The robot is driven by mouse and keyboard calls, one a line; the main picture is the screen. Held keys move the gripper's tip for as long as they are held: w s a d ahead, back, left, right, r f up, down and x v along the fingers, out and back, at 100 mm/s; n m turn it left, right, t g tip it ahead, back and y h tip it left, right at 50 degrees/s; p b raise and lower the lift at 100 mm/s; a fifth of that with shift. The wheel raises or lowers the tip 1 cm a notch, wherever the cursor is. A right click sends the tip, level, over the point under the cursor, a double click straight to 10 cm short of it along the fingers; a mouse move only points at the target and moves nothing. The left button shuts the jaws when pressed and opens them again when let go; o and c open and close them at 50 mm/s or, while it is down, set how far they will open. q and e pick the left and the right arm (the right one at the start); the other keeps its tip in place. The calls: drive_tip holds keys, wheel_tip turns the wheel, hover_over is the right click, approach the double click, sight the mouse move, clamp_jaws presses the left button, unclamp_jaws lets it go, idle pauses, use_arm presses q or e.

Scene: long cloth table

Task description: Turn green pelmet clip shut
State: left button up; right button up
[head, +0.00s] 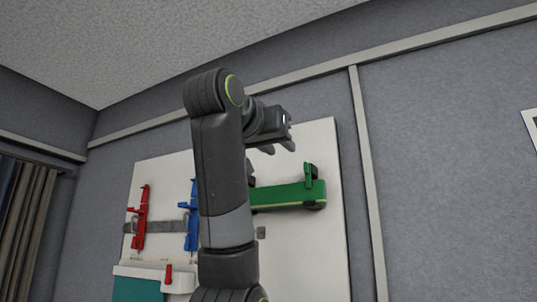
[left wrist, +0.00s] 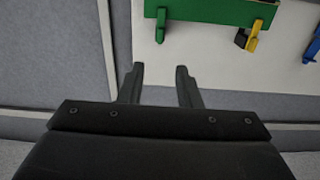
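The green clip (head: 285,195) is a long bar lying roughly level on the right part of a white wall board. A short green tab (head: 310,178) stands up at its right end, and it also shows in the left wrist view (left wrist: 161,24). My arm hides its left end in the head view. In the left wrist view the green bar (left wrist: 215,9) is at the top edge, partly cut off. My left gripper (head: 279,148) is above the bar. In the left wrist view its two fingers (left wrist: 160,82) are apart with nothing between them. My right gripper is not in view.
The white board (head: 325,145) also carries a red clip (head: 140,215) and a blue clip (head: 191,215), partly behind my arm. A yellow piece (left wrist: 254,36) is beside the green bar's end. A white holder (head: 140,272) is low left. Bare wall lies right.

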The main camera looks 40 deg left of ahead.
use_arm(q)
drive_tip(key=shift+b+v, duration=0.4)
drive_tip(key=shift+v, duration=1.4)
drive_tip(key=shift+w, duration=0.1)
